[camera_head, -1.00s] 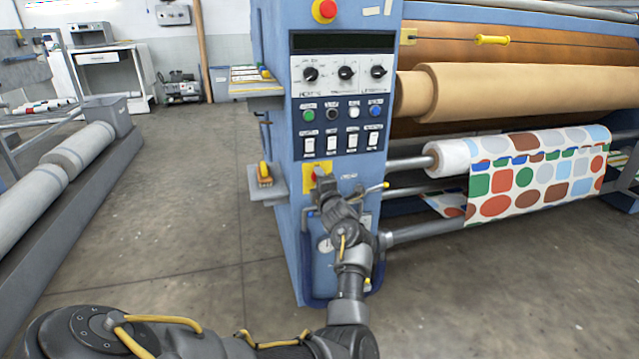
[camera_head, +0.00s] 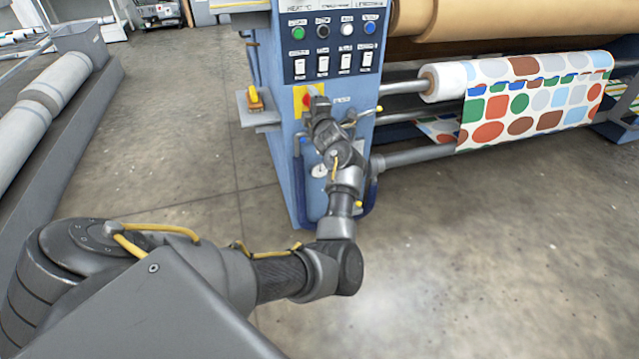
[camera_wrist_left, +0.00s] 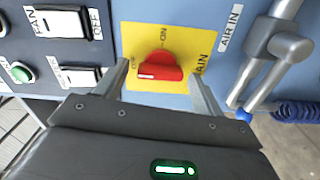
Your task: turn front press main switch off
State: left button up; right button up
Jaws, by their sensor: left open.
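The front press main switch is a red rotary knob (camera_wrist_left: 160,68) on a yellow plate (camera_wrist_left: 140,36) marked ON, OFF and MAIN. In the left wrist view the fingers of my left gripper (camera_wrist_left: 162,80) are open, one on each side of the knob, with visible gaps; whether the tips touch the plate is unclear. I cannot tell for certain which mark the knob points to. In the head view the yellow plate (camera_head: 299,104) is low on the blue press cabinet (camera_head: 284,150), and my left gripper (camera_head: 317,103) partly covers the knob. My right gripper is not seen.
Rocker switches (camera_head: 323,64) and round buttons sit above the plate. In the left wrist view, a grey valve handle (camera_wrist_left: 285,45) stands close right of the AIR IN label. A small shelf (camera_head: 258,117) juts from the cabinet's left side.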

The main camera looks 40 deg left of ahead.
pick_arm(q)
jog(key=s+d+m+p, duration=0.6)
jog(key=d+m, duration=0.3)
jog(key=m, duration=0.7)
jog(key=s+d+f+m+t+h+p, duration=0.1)
jog(key=d+f+m+h+p, duration=0.3)
jog(key=f, duration=0.3)
jog(key=s+d+f+m+t+h+p, duration=0.1)
jog(key=d+f+m+h+p, duration=0.1)
jog(key=f+m+p, duration=0.3)
jog(key=s+d+f+m+g+h+p, duration=0.2)
jog(key=s+f+p, duration=0.4)
jog(key=s+f, duration=0.6)
jog(key=shift+d+f+m+g+h+p, duration=0.4)
jog(key=shift+d+f+g+h, duration=0.2)
jog(key=shift+d+f+h, duration=0.7)
jog(key=shift+s+a+f+y, duration=0.1)
jog(key=shift+a+f+y, duration=0.1)
jog(key=shift+y, duration=0.1)
